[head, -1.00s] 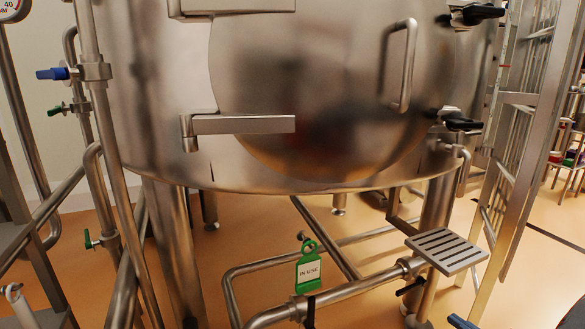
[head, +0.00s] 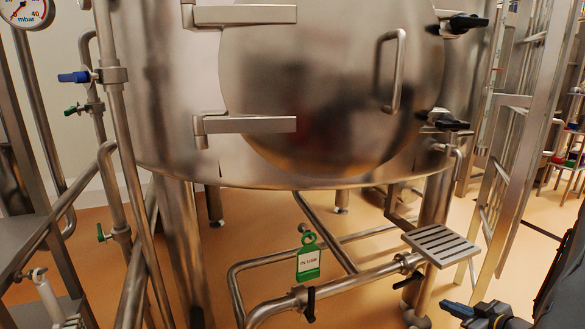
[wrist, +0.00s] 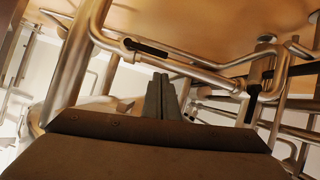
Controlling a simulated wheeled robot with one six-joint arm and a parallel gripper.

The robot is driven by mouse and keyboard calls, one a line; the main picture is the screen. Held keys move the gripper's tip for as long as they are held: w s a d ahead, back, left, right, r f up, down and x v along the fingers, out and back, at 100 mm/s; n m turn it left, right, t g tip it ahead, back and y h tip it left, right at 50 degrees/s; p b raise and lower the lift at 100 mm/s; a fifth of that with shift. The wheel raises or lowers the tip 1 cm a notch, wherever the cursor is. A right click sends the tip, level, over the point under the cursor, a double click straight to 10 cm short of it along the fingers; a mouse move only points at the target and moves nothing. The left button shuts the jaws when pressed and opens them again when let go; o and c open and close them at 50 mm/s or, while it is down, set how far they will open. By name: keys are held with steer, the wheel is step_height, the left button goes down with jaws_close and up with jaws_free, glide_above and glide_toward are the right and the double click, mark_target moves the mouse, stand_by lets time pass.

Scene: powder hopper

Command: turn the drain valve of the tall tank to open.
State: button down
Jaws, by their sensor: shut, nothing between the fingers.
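The tall tank (head: 165,110) is a big steel vessel with a round door, filling the middle of the head view. Steel drain pipework runs beneath it. A black valve lever (head: 310,304) points down from the low pipe, below a green "IN USE" tag (head: 308,262). Another black lever (head: 408,281) is farther right, by the slotted step. I cannot tell which one is the drain valve. In the wrist view my gripper (wrist: 161,80) is shut and empty, with pipes and a black lever (wrist: 253,103) beyond its fingertips. No contact with a lever is visible.
A slotted metal step (head: 441,244) juts out at lower right. A ladder-like frame (head: 520,150) stands at right. Pipes with a blue-handled valve (head: 75,77) crowd the left. Another blue handle (head: 458,310) is at bottom right. Orange floor shows between the legs.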

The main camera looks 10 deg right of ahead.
steer(key=w+a+r+m+g+h+p, duration=0.25)
steer(key=a+r+g, duration=0.35)
steer(key=a+r, duration=0.65)
steer(key=s+a+r+g+p, duration=0.1)
steer(key=s+a+r+g, duration=0.1)
steer(key=s+a+r, duration=0.2)
steer(key=s+a+r+m+g+p, duration=0.1)
steer(key=s+a+r+g, duration=0.1)
steer(key=s+a+r, duration=0.2)
steer(key=s+a+r+g+p, duration=0.1)
steer(key=s+a+r, duration=0.3)
steer(key=s+a, duration=0.5)
steer(key=a+g, duration=0.1)
steer(key=a, duration=0.3)
steer(key=shift+s+a+y, duration=0.25)
steer(key=shift+y, duration=0.1)
steer(key=shift+r+m, duration=0.1)
steer(key=shift+m, duration=0.15)
